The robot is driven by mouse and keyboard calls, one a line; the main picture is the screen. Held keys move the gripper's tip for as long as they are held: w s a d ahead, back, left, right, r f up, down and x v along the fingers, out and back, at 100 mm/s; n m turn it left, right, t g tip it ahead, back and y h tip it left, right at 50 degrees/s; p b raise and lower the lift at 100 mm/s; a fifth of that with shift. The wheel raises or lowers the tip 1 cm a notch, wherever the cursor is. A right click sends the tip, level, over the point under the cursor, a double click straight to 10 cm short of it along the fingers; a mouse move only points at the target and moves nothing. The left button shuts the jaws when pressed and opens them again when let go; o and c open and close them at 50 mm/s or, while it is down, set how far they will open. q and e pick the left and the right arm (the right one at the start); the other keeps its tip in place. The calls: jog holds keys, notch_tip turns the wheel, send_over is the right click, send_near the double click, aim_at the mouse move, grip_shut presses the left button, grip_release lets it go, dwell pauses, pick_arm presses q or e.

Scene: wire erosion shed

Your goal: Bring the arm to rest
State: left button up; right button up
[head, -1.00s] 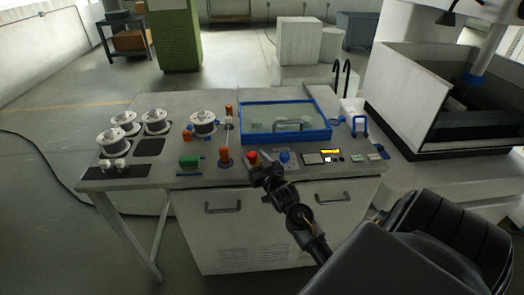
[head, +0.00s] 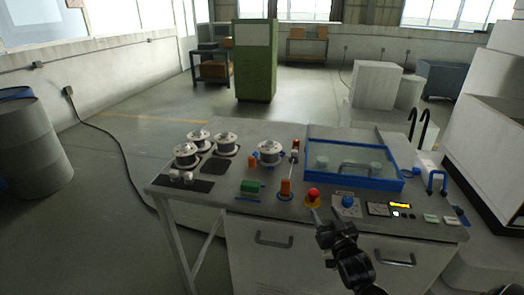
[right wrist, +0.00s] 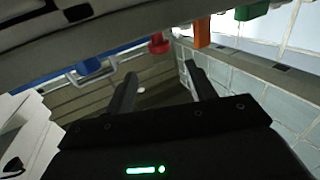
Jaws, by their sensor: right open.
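My right gripper (head: 322,220) is in front of the console (head: 225,215), near its front edge and just below the red button (head: 313,194). In the right wrist view its two fingers (right wrist: 160,84) are spread apart with nothing between them. The red button also shows in that view (right wrist: 158,44), beyond the fingers and apart from them. My right arm comes up from the bottom of the head view. My left gripper is not in view.
The console top carries several white spools (head: 225,144), a green block (head: 251,187), an orange post (head: 286,187), a blue knob (head: 347,201) and a blue-framed lid (head: 355,183). Door handles (head: 274,239) stick out at the front. A grey drum (head: 28,145) stands left.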

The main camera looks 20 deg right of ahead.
jog(key=s+a+f+n+g+y, duration=0.2)
jog(key=s+a+f+g+y, duration=0.1)
jog(key=s+a+f+g, duration=0.55)
jog(key=s+a+f+n+g+y, duration=0.1)
jog(key=s+a+f+n+g, duration=0.15)
jog(key=s+a, duration=0.45)
jog(key=s+a+f+n+g+y, duration=0.1)
jog(key=s+a+f+g, duration=0.25)
jog(key=s, duration=0.65)
notch_tip(320, 180, down, 25)
jog(key=s, duration=0.1)
jog(key=s+d+f+g, duration=0.2)
jog(key=s+d+f, duration=0.1)
jog(key=s+f, duration=1.3)
jog(key=shift+s, duration=0.4)
